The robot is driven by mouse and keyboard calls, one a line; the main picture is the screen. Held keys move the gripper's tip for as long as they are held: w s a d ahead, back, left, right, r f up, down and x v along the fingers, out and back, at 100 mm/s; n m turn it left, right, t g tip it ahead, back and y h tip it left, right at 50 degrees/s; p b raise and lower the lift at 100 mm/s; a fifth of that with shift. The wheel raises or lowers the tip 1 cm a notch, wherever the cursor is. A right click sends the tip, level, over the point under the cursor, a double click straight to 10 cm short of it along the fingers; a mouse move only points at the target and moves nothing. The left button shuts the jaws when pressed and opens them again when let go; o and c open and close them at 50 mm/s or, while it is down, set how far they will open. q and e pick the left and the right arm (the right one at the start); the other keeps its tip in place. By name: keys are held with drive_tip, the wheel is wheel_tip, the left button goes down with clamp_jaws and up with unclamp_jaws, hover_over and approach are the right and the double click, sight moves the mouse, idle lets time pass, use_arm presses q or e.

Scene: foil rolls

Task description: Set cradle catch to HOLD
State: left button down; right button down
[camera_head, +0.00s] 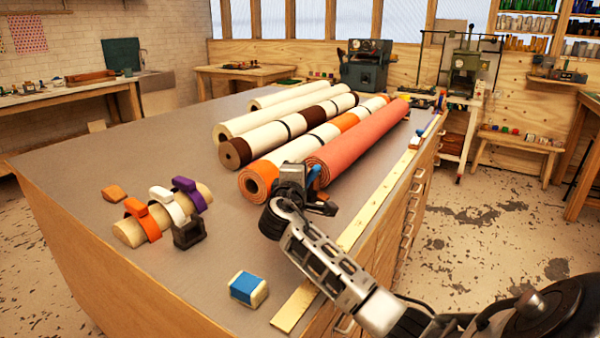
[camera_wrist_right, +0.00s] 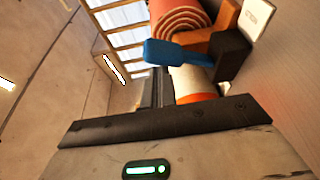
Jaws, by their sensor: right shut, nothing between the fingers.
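The cradle catch shows in the right wrist view as a blue lever (camera_wrist_right: 172,54) beside an orange part (camera_wrist_right: 222,36) and a dark block (camera_wrist_right: 236,52). A white label (camera_wrist_right: 262,14) lies by it; its lettering is too small to read. In the head view the blue lever (camera_head: 314,183) is partly hidden by my right gripper (camera_head: 297,185), at the near end of the coral roll (camera_head: 352,145). My right gripper is shut and empty, its fingers (camera_wrist_right: 157,86) close to the lever; contact cannot be told. My left gripper is not in view.
An orange-and-white roll (camera_head: 263,178) and a brown-and-cream roll (camera_head: 240,148) lie beside the coral one. A yellow rule (camera_head: 372,220) runs along the bench's right edge. A blue-wrapped block (camera_head: 247,288) and a wooden rod with coloured clips (camera_head: 130,234) lie nearer.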

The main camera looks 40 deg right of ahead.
drive_tip(key=shift+s+d+f, duration=0.1)
drive_tip(key=shift+s+f, duration=0.05)
drive_tip(key=shift+f, duration=0.1)
idle(0.3)
drive_tip(key=shift+a+f, duration=0.1)
drive_tip(key=shift+a, duration=0.1)
drive_tip(key=v, duration=0.6)
drive_tip(key=f+p+v, duration=0.1)
drive_tip(key=v, duration=0.2)
drive_tip(key=shift+a, duration=0.45)
